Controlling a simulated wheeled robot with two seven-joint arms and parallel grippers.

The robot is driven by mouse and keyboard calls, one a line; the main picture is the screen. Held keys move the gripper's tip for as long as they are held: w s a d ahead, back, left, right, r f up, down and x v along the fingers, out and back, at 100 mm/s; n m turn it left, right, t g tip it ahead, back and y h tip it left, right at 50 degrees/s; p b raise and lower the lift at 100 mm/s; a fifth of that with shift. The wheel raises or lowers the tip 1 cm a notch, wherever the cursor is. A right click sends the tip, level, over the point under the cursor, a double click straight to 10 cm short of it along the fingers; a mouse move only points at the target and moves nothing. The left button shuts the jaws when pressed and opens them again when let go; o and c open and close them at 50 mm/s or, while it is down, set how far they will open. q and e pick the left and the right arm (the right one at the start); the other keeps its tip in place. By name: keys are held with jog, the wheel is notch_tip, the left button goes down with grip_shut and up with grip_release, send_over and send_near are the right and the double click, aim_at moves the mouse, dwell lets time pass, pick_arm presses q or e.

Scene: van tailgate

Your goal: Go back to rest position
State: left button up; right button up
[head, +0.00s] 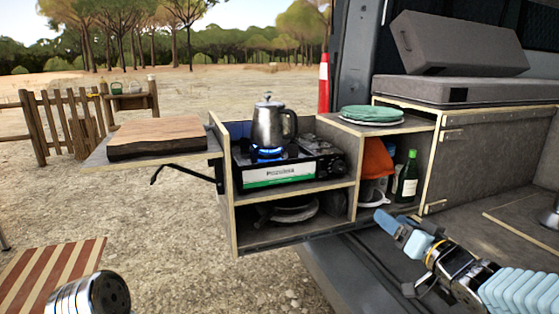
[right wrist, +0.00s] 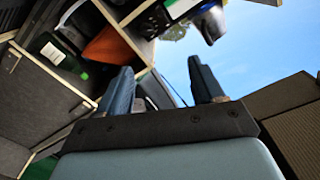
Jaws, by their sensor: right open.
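My right gripper (head: 400,232) reaches in from the lower right in the head view, in front of the van's open back and to the right of the kitchen unit. In the right wrist view its two blue fingers (right wrist: 160,75) stand apart with nothing between them, so it is open and empty. My left gripper does not show in the head view.
A steel kettle (head: 272,125) stands on the lit gas stove (head: 290,172). A wooden board (head: 155,138) lies on the side shelf. A green bottle (head: 407,180) and orange cloth (head: 376,160) sit in the cubby near my right gripper. Green plates (head: 371,114) lie above.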

jog(key=s+a+f+m+g, duration=0.1)
jog(key=a+f+g, duration=0.15)
jog(key=f, duration=0.85)
jog(key=s+a+f+m+g+h, duration=0.1)
jog(key=a+f+g, duration=0.15)
jog(key=f, duration=0.75)
jog(key=s+a+f+m+g, duration=0.1)
jog(key=s+a+f+g, duration=0.15)
jog(key=f, duration=0.85)
jog(key=s+a+f+n+g, duration=0.1)
jog(key=s+a+f+g, duration=0.2)
jog(key=s+f, duration=0.6)
jog(key=s+a+f+n+g+h, duration=0.1)
jog(key=s+a+f+g, duration=0.3)
jog(key=s+f, duration=0.6)
jog(key=shift+s+g, duration=0.85)
jog(key=shift+g, duration=0.1)
